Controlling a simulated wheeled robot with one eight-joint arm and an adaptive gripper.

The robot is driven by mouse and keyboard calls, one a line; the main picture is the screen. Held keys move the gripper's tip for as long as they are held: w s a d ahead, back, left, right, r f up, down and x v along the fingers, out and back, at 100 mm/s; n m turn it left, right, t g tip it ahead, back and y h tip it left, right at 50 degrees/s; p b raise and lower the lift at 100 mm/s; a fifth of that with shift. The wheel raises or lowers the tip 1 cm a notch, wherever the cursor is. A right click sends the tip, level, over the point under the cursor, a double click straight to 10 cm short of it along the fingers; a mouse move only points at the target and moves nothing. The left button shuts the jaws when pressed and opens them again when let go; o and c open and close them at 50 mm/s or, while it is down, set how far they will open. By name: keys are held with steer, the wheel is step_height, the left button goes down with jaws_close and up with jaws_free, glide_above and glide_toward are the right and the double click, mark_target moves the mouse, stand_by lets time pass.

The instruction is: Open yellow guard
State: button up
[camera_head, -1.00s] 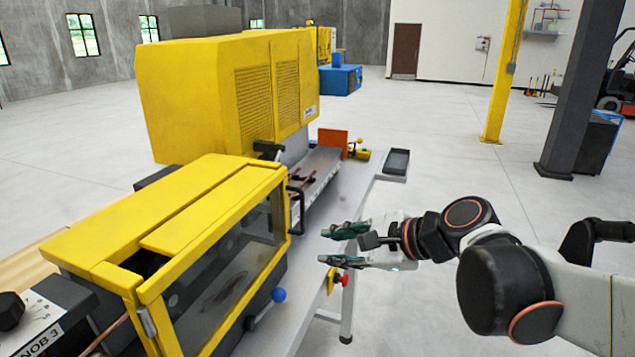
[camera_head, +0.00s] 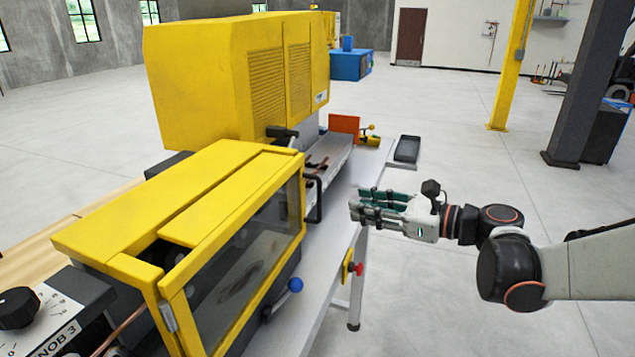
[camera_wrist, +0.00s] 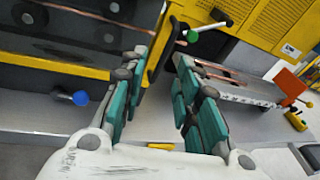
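The yellow guard (camera_head: 236,238) with its clear window is closed over the front of the machine in the head view. Its black handle (camera_head: 313,198) stands on the right end of the guard's frame. It also shows in the wrist view (camera_wrist: 163,50), ahead of and between my fingers, towards the left one. My gripper (camera_head: 362,206) is open and empty, to the right of the handle and apart from it. In the wrist view my gripper (camera_wrist: 155,95) shows two green-padded fingers spread apart.
A blue-ball lever (camera_head: 295,285) sticks out below the guard. A red button (camera_head: 358,268) is on the table's front side. A tray with copper tubes (camera_head: 325,160) lies behind the handle. A dark bin (camera_head: 407,148) sits at the table's far end.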

steer(key=shift+w+d+m+y, duration=0.55)
steer(key=shift+d+m+y, duration=0.15)
steer(key=shift+d, duration=0.05)
steer(key=b, duration=0.3)
glide_above(319, 218)
steer(key=shift+w+f+t, duration=0.3)
steer(key=shift+f, duration=0.1)
jaws_close()
